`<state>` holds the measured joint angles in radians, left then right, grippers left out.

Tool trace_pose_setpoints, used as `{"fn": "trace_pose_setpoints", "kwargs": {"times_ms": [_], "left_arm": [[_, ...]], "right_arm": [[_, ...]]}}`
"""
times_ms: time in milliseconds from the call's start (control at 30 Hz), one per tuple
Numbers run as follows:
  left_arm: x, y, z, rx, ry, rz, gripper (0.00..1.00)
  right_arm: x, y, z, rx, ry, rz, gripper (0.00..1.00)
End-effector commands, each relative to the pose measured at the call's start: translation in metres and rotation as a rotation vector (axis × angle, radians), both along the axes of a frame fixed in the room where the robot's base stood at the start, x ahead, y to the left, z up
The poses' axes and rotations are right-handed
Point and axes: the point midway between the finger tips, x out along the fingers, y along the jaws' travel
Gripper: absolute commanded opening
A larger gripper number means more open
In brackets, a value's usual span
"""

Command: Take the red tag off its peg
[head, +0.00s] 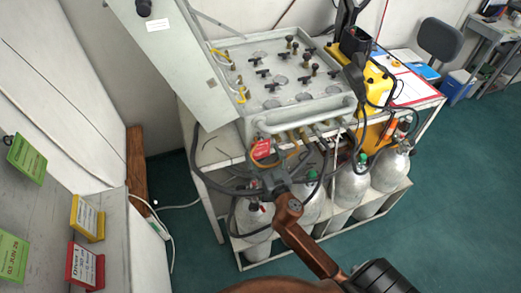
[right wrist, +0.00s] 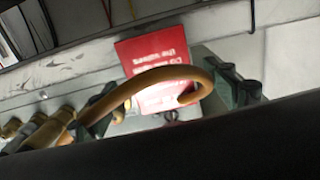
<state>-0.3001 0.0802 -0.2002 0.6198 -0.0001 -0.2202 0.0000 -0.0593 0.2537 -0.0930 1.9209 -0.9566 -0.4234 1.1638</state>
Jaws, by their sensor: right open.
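A red tag (head: 261,149) with white print hangs at the front edge of the air panel (head: 290,75), below the panel's front rail. My left gripper is not in view.
Several grey cylinders (head: 352,186) stand on the rack below, with dark hoses around my right gripper. A second red tag (head: 85,263) hangs at left beside a yellow tag (head: 87,218) and green tags (head: 26,160). A yellow case (head: 374,86) stands right of the panel.

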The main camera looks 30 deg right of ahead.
Motion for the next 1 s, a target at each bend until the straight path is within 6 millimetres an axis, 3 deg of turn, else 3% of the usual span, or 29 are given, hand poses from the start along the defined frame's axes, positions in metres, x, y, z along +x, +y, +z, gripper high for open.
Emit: {"fn": "trace_pose_setpoints", "kwargs": {"times_ms": [300,833,1000], "left_arm": [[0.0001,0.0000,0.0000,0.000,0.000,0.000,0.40],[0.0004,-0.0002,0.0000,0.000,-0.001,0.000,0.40],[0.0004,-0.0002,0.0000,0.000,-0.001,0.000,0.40]], "right_arm": [[0.0040,-0.0010,0.0000,0.001,0.000,0.000,0.77],[0.0038,-0.0009,0.0000,0.000,0.000,0.000,0.40],[0.0038,-0.0008,0.0001,0.000,0.000,0.000,0.39]]}}
